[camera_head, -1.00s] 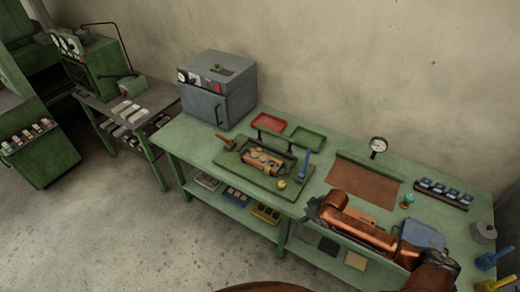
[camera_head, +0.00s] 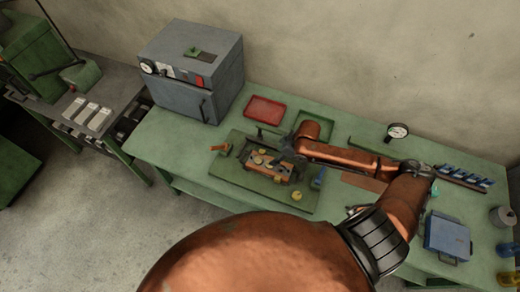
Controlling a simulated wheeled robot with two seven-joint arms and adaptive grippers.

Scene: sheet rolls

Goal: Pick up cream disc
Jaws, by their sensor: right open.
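Several small pale yellowish discs (camera_head: 258,159) lie on and around a copper-coloured block on the green board (camera_head: 235,172). One disc sits apart near the board's front right (camera_head: 296,195). They are too small to tell which one is cream. My right gripper (camera_head: 288,167) is over the right part of the block, close above the discs, with its jaws open. It partly hides the block and perhaps some discs. My left gripper is out of view.
The green bench (camera_head: 160,140) carries a grey oven (camera_head: 190,75), a red tray (camera_head: 265,110), a green tray (camera_head: 325,118) partly behind my wrist, a gauge (camera_head: 397,132) and a blue box (camera_head: 447,235). A blue-handled tool (camera_head: 318,178) stands beside my gripper.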

